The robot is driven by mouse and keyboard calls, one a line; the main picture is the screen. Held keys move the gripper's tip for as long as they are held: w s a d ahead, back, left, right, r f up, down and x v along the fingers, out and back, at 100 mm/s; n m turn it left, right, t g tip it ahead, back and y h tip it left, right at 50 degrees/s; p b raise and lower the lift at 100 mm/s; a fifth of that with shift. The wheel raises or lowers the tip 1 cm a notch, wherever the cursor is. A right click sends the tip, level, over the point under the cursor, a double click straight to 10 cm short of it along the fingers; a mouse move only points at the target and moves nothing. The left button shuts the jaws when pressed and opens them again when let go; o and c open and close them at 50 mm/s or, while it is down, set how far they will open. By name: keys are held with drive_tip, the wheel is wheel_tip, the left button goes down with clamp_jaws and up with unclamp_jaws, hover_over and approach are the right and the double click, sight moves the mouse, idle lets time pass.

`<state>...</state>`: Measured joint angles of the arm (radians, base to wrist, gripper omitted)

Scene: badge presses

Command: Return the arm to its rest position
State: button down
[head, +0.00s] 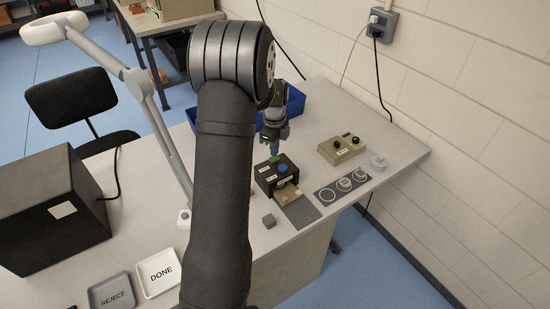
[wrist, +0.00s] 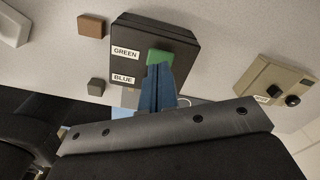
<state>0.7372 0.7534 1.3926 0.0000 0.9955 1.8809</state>
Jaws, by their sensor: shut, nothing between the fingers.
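My gripper (head: 274,153) is shut and empty, its blue fingertips pointing down over the black press box (head: 264,178). The box has a green button (head: 275,159) and a blue button (head: 283,168) on top. In the wrist view, the shut fingers (wrist: 159,72) overlap the near edge of the green button (wrist: 160,57); I cannot tell whether they touch it. GREEN and BLUE labels show on the black box (wrist: 178,34) there. The blue button is hidden behind the fingers in that view. My dark arm rises across the middle of the head view.
A beige box with black knobs (head: 335,152) and a grey strip with round pieces (head: 328,196) lie right of the press. A small grey cube (head: 268,221) sits in front. A blue bin (head: 296,105) stands behind. DONE (head: 160,288) and REJECT (head: 99,289) trays and a lamp (head: 160,125) are left.

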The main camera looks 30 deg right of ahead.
drive_tip(key=shift+f, duration=0.35)
idle(0.6)
drive_tip(key=shift+f, duration=1)
idle(0.9)
drive_tip(key=shift+r, duration=4.05)
